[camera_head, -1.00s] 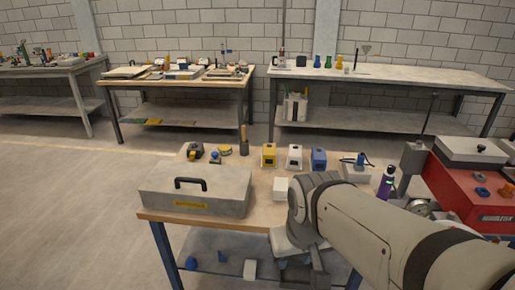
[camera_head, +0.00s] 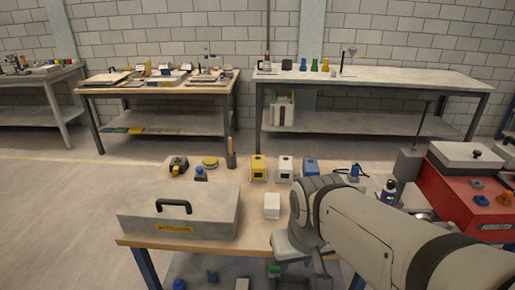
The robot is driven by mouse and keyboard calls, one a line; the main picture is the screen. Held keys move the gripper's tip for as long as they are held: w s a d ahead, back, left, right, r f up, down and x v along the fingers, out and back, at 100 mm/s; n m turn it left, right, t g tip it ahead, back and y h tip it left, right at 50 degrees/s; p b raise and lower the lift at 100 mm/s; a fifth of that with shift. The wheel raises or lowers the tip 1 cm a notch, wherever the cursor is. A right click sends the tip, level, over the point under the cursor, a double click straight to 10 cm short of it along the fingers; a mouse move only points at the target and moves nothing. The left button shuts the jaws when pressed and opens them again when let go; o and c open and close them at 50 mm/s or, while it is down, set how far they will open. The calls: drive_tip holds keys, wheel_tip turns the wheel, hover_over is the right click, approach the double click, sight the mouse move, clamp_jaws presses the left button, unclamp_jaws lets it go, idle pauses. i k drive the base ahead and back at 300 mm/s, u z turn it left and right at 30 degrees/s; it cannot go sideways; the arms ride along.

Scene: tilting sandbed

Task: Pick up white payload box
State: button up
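A white box (camera_head: 285,168) with a dark opening in its front stands in a row on the near workbench, between a yellow box (camera_head: 258,168) and a blue box (camera_head: 310,167). A plainer white block (camera_head: 271,206) stands nearer, left of my arm. I cannot tell from looks alone which white one is called the payload box. My gripper (camera_head: 318,264) hangs low at the near edge of the bench, right of and nearer than both white boxes, apart from them. Its fingers are dark and mostly hidden by my wrist.
A grey toolbox (camera_head: 180,212) with a black handle fills the bench's left front. A red machine (camera_head: 470,190) stands at the right. Several objects lie below the bench.

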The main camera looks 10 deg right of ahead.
sight(285, 168)
drive_tip(key=i, duration=1.05)
drive_tip(key=u, duration=0.05)
